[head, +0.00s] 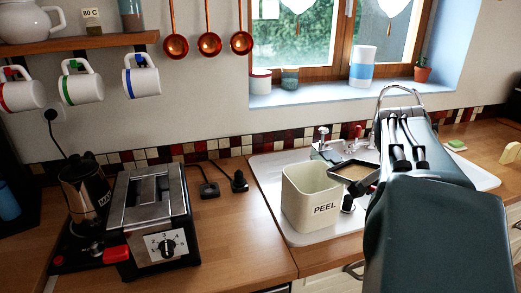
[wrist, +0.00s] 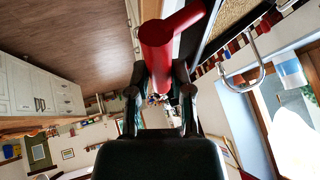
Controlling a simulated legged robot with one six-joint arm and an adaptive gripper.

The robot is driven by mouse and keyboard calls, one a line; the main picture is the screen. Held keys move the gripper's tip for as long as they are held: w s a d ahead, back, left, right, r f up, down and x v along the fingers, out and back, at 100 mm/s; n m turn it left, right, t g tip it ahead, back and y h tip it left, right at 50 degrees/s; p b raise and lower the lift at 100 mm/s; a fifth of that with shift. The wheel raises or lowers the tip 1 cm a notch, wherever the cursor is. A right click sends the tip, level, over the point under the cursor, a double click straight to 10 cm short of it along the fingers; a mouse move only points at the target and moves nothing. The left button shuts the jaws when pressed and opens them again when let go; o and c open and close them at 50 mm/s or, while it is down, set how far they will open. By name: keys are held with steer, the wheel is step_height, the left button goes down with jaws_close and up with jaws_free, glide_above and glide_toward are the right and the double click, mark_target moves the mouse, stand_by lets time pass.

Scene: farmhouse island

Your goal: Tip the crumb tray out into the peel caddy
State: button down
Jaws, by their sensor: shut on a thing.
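The peel caddy (head: 305,207) is a cream open-topped bin marked PEEL, upright at the left side of the white sink. The crumb tray (head: 353,171) is a shallow dark-rimmed tray with a brown crumb layer, held up at the caddy's right rim. Its exact tilt is hard to tell. In the wrist view my gripper (wrist: 160,82) is shut on the tray's red handle (wrist: 167,45). The crumb-covered tray (wrist: 232,22) shows at the top right there. In the head view my arm hides most of the gripper. The inside bottom of the caddy is hidden.
A toaster (head: 150,220) and a dark kettle (head: 84,190) stand on the wooden counter at left. The sink tap (head: 380,120) rises behind my arm.

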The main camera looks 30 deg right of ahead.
steer(key=shift+w+a+r+g, duration=0.1)
steer(key=shift+w+r+g, duration=0.2)
steer(key=shift+r, duration=0.25)
steer(key=shift+w+a+r+g, duration=0.1)
steer(key=shift+w+r+g, duration=0.15)
steer(key=shift+r, duration=0.3)
steer(key=shift+w+a+r+n+g+h, duration=0.2)
steer(key=shift+w+r+n+g+h, duration=0.25)
steer(key=shift+w+r, duration=0.45)
steer(key=shift+w+a+r+n+g+h, duration=0.15)
steer(key=shift+w+r+n+g, duration=0.1)
steer(key=shift+w+r+g, duration=0.6)
steer(key=w+a+r+n+g+h, duration=0.1)
steer(key=w+r+g, duration=0.2)
steer(key=w, duration=0.3)
steer(key=shift+a+r+n, duration=0.3)
steer(key=shift+a+r, duration=0.05)
steer(key=shift+r, duration=0.35)
steer(key=w+a+r+n+g+h, duration=0.1)
steer(key=w+g, duration=0.1)
steer(key=w, duration=0.4)
steer(key=shift+a+h, duration=0.3)
steer(key=shift+h, duration=0.1)
